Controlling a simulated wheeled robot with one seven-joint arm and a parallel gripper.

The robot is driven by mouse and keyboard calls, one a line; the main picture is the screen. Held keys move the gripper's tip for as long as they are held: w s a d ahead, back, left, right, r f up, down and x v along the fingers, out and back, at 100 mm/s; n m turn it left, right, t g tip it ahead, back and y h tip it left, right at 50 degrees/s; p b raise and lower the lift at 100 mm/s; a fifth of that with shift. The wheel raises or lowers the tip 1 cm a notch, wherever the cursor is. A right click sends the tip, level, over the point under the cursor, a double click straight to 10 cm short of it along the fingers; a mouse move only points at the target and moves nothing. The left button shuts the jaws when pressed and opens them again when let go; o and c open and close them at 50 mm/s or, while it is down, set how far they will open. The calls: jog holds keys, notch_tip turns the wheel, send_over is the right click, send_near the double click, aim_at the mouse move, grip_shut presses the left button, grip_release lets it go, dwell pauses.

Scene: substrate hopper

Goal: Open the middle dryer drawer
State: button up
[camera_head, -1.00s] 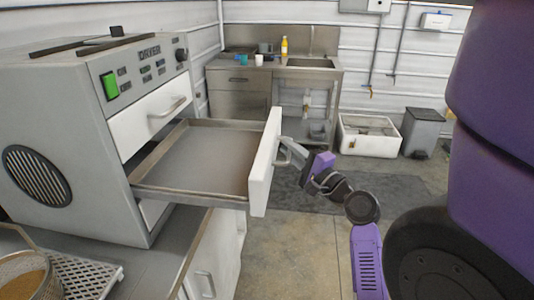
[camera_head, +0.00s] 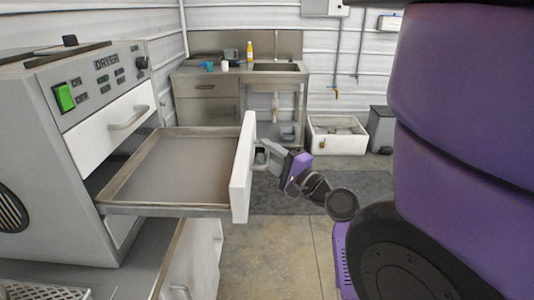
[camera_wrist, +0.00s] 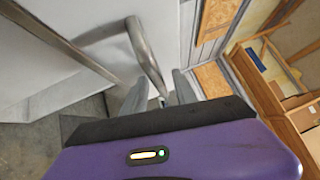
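The dryer (camera_head: 90,92) stands at the left with a green switch on its panel. Its middle drawer (camera_head: 170,208) is pulled far out, showing an empty, shallow metal tray inside. The drawer's white front (camera_head: 241,180) faces right, and its metal handle (camera_head: 261,158) is on that face. My gripper (camera_head: 268,157) is at this handle. In the wrist view, the handle (camera_wrist: 146,55) runs down between the two fingers of my gripper (camera_wrist: 160,92), which look closed on it. The fingertip contact itself is small and partly hidden.
The white upper drawer (camera_head: 110,128) of the dryer is shut. A counter (camera_head: 135,275) with a cabinet below supports the dryer. A metal sink bench (camera_head: 225,95), a white basin (camera_head: 337,137) and a grey bin (camera_head: 382,130) stand at the back. Open floor lies right of the drawer.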

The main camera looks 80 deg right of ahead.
jog(key=shift+s, duration=0.1)
jog(key=b+v, duration=0.1)
jog(key=v, duration=0.6)
jog(key=shift+s+a+b, duration=0.25)
jog(key=shift+a+b, duration=0.05)
jog(key=shift+b, duration=0.05)
